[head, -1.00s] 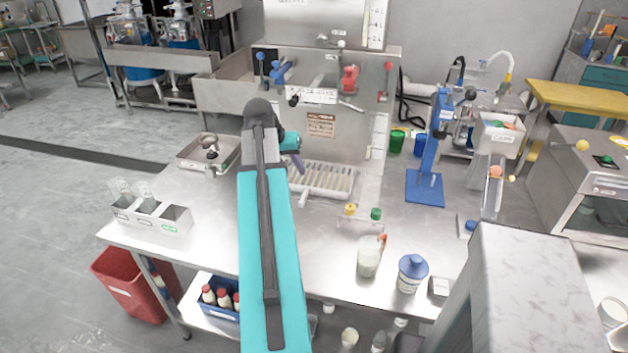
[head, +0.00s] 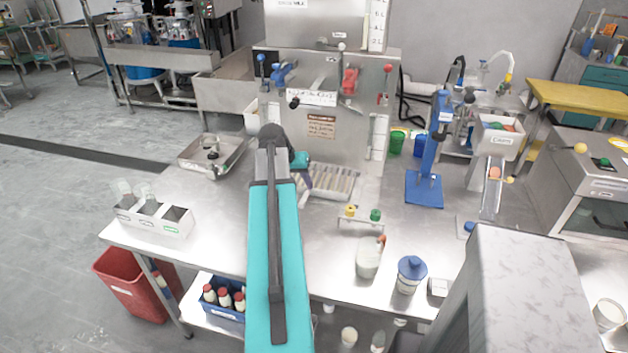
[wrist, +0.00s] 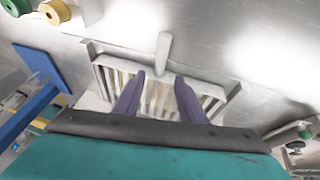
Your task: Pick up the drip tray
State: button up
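The drip tray (head: 343,180) is a pale slatted tray lying at the foot of the steel machine, its left part hidden by my arm in the head view. In the wrist view the drip tray (wrist: 214,92) shows its slats and a short pale handle (wrist: 163,52) sticking out from the middle of its front rim. My gripper (wrist: 159,75) is open, with two purple fingers apart over the slats, one on each side of the handle's line. Whether the fingertips touch the tray cannot be told. In the head view my gripper is mostly hidden behind my arm.
The steel machine (head: 320,85) stands right behind the tray. A small rack with yellow and green knobs (head: 362,218) is in front and right. A blue stand (head: 425,188) is farther right, and a metal pan (head: 215,153) is at left.

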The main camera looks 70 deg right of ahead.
aim_at(306, 192)
jog(key=shift+s+d+f, duration=0.1)
jog(key=shift+d+f, duration=0.05)
jog(key=shift+f, duration=0.2)
jog(key=shift+p+x, duration=1.05)
jog(key=shift+x, duration=1.4)
jog(key=shift+r, duration=0.1)
grip_shut()
